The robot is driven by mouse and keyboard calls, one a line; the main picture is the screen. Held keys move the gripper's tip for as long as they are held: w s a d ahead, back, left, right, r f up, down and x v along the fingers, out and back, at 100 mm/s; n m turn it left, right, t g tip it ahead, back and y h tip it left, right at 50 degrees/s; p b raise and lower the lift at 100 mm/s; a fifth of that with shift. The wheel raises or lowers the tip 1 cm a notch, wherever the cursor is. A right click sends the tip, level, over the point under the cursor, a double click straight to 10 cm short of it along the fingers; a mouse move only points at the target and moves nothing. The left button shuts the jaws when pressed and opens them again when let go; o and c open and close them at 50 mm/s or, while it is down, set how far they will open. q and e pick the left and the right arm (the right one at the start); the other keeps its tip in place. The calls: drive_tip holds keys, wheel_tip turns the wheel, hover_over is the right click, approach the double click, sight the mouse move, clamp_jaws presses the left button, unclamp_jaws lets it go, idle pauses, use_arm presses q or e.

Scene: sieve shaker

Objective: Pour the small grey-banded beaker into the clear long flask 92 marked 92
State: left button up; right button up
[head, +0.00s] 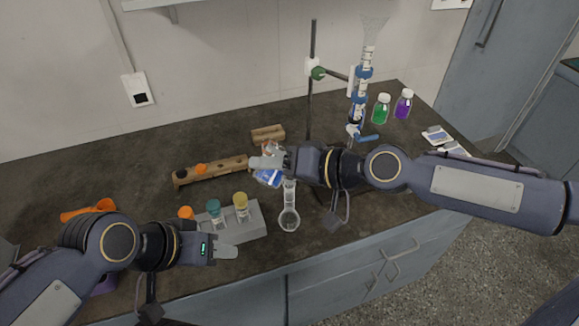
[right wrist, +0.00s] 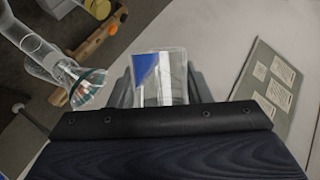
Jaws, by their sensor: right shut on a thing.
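A small clear beaker with blue contents (head: 268,179) is held by my right gripper (head: 272,163). In the right wrist view the beaker (right wrist: 160,78) sits between the fingers, and the blue has a slanted edge. The beaker looks tilted in the head view; its grey band is not clear. A clear long-necked flask (head: 289,219) stands upright on the bench, just below and right of the beaker. In the right wrist view the flask's flared mouth (right wrist: 84,87) is left of the beaker, apart from it. I cannot read its mark. My left gripper (head: 226,252) is low, empty, by the grey rack.
A grey rack (head: 250,232) with teal, yellow and orange-topped vials stands left of the flask. A wooden rack (head: 212,170) lies behind. A clamp stand (head: 311,70) with a glass column is behind my right arm. Green (head: 381,109) and purple (head: 403,104) bottles stand at back right.

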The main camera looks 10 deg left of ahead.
drive_tip(key=shift+w, duration=0.1)
use_arm(q)
drive_tip(key=shift+w+r, duration=0.1)
drive_tip(key=shift+r, duration=0.15)
use_arm(e)
drive_tip(key=shift+r, duration=0.1)
drive_tip(key=shift+m+g+p, duration=0.3)
drive_tip(key=shift+p, duration=0.05)
use_arm(q)
drive_tip(key=shift+w+r, duration=0.1)
drive_tip(key=shift+w, duration=0.15)
use_arm(e)
drive_tip(key=shift+y, duration=0.3)
drive_tip(key=shift+s, duration=0.2)
use_arm(q)
drive_tip(key=shift+a, duration=0.1)
use_arm(e)
drive_tip(key=shift+w, duration=0.2)
use_arm(q)
drive_tip(key=shift+w, duration=0.2)
use_arm(e)
drive_tip(key=shift+s+m, duration=0.1)
drive_tip(key=shift+m, duration=0.2)
